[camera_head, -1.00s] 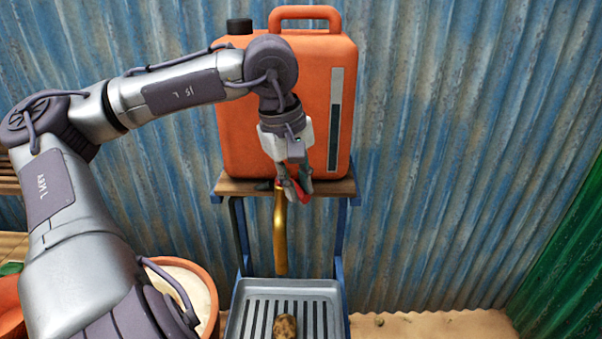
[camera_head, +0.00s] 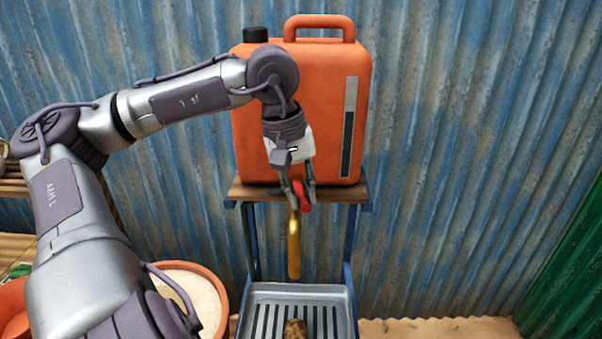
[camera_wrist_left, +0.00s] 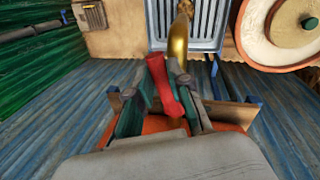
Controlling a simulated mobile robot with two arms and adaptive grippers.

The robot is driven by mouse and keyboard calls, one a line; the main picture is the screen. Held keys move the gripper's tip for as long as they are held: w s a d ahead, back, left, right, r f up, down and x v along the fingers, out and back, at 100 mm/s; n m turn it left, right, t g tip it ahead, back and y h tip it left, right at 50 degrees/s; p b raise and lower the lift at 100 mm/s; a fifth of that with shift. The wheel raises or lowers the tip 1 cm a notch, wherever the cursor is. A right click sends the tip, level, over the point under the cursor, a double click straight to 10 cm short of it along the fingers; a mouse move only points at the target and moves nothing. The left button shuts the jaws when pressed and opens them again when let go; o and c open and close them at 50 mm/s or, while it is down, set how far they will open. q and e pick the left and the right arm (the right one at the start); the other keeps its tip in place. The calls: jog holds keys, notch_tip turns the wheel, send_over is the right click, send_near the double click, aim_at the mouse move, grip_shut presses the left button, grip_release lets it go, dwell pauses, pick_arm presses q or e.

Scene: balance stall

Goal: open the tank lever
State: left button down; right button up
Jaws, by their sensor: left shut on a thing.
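An orange tank (camera_head: 290,110) with a black cap stands on a wooden shelf of a blue stand. A golden spout (camera_head: 294,245) hangs down below the shelf's front, and it also shows in the left wrist view (camera_wrist_left: 179,40). The red lever (camera_wrist_left: 163,85) lies between the fingers of my left gripper (camera_wrist_left: 158,95) in the left wrist view. In the head view my left gripper (camera_head: 300,195) is shut on this red lever (camera_head: 305,193) at the top of the spout. The tank's outlet is partly hidden by the gripper. My right gripper is not in view.
A grey slatted tray (camera_head: 265,292) stands below the spout, with a brown lump (camera_head: 295,329) on it. An orange tub with pale contents (camera_head: 197,290) is left of it. A blue corrugated wall (camera_head: 470,150) is close behind. The right side is clear.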

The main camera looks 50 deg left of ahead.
pick_arm(q)
jog(key=c, duration=1.1)
grip_release()
jog(key=r, duration=0.4)
jog(key=s+r, duration=0.1)
jog(key=r, duration=0.3)
jog(key=s+a+r, duration=0.1)
jog(key=r, duration=0.2)
jog(key=shift+a+r, duration=0.1)
jog(key=shift+r, duration=0.3)
